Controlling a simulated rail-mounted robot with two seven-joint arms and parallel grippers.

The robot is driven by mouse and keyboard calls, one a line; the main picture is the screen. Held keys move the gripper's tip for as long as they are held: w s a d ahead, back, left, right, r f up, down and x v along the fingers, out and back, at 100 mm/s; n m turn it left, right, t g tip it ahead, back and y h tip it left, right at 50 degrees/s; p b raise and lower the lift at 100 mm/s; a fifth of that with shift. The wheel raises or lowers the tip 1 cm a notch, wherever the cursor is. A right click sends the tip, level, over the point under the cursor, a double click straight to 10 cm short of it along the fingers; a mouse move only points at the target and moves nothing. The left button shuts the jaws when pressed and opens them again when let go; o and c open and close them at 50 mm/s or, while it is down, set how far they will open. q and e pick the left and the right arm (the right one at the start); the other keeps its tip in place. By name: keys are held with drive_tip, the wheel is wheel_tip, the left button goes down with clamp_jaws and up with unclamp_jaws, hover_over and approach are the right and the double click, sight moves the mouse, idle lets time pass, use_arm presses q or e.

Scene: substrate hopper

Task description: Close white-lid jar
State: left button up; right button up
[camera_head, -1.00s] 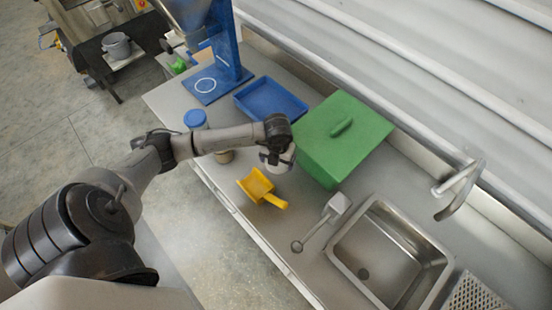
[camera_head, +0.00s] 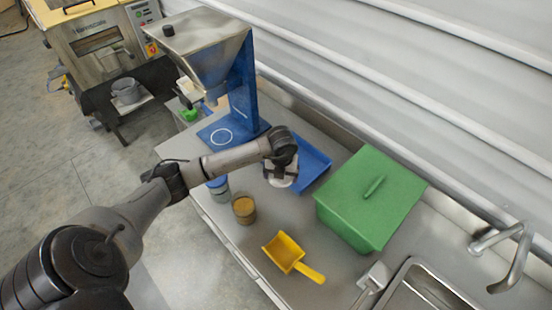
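An open jar (camera_head: 243,210) with brown contents stands upright on the metal counter, with no lid on it. My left gripper (camera_head: 281,178) is above the counter, up and to the right of the jar and apart from it, near the front corner of the blue tray. A round white thing, which looks like the white lid (camera_head: 280,183), shows at its fingertips. The gripper appears shut on it, though the fingers are small and partly hidden. My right gripper is not in view.
A blue-lid jar (camera_head: 218,187) stands left of the open jar, partly behind my arm. A blue tray (camera_head: 313,160), a green box (camera_head: 370,200), a yellow scoop (camera_head: 288,254) and a sink (camera_head: 420,290) are to the right. A hopper (camera_head: 207,50) stands at the back left.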

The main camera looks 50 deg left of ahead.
use_arm(q)
drive_tip(key=w+a+r+n, duration=0.1)
drive_tip(key=w+a+r, duration=0.5)
drive_tip(key=w+r, duration=0.25)
drive_tip(key=d+r+n, duration=0.4)
drive_tip(key=d+n, duration=0.5)
drive_tip(key=n, duration=0.2)
drive_tip(key=w+d+r+n, duration=0.1)
drive_tip(key=d+r+n, duration=0.4)
drive_tip(key=d+n, duration=0.55)
drive_tip(key=d+r+n, duration=0.4)
drive_tip(key=d+n, duration=0.4)
drive_tip(key=n, duration=0.5)
drive_tip(key=s+d+r+m, duration=0.1)
drive_tip(key=s+d+m, duration=0.7)
drive_tip(key=d, duration=0.5)
drive_tip(key=shift+s+r, duration=0.25)
drive_tip(key=shift+s, duration=0.3)
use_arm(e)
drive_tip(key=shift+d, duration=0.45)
